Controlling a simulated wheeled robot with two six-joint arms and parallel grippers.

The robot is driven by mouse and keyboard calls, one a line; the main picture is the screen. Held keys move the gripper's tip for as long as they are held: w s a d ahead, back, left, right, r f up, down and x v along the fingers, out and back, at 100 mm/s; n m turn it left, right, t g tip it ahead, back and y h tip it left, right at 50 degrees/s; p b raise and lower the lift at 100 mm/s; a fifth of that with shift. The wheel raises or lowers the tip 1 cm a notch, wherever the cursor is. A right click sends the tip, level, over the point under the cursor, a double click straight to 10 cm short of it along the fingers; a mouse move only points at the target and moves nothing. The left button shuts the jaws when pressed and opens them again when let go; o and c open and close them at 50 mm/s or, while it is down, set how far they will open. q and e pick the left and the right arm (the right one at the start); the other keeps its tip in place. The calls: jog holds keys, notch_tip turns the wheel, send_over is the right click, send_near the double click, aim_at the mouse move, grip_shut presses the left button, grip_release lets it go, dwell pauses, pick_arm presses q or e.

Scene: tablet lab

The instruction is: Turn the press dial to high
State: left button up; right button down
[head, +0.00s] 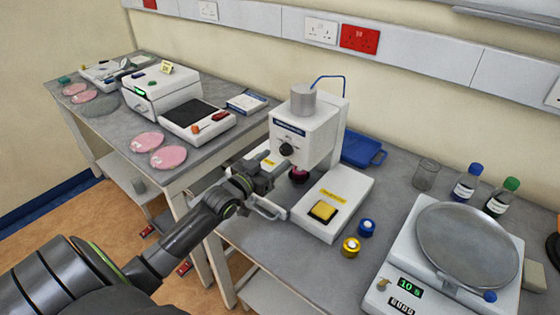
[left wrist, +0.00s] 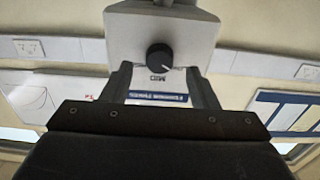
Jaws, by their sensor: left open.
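The white tablet press (head: 312,132) stands on the grey bench, with a grey cylinder on top. Its black round dial (head: 287,150) is on the front of the upper housing, below a dark label. My left gripper (head: 277,170) is open and empty, just in front of the press and slightly below the dial. In the left wrist view the dial (left wrist: 158,58) shows between and beyond the two open fingers (left wrist: 162,82), apart from them. Its white pointer mark slants to the lower right of that picture. Small lettering beside the dial seems to read MID. My right gripper is not in view.
The press base (head: 345,198) carries a yellow pad. A blue and a yellow pot (head: 350,247) stand right of it. A balance (head: 465,245), bottles (head: 467,182) and a beaker (head: 426,173) are farther right. A blue tray (head: 362,150) lies behind the press.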

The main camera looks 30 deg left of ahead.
aim_at(283, 152)
pick_arm(q)
jog(key=shift+w+d, duration=0.15)
jog(key=shift+w, duration=1.6)
jog(key=shift+c, duration=0.3)
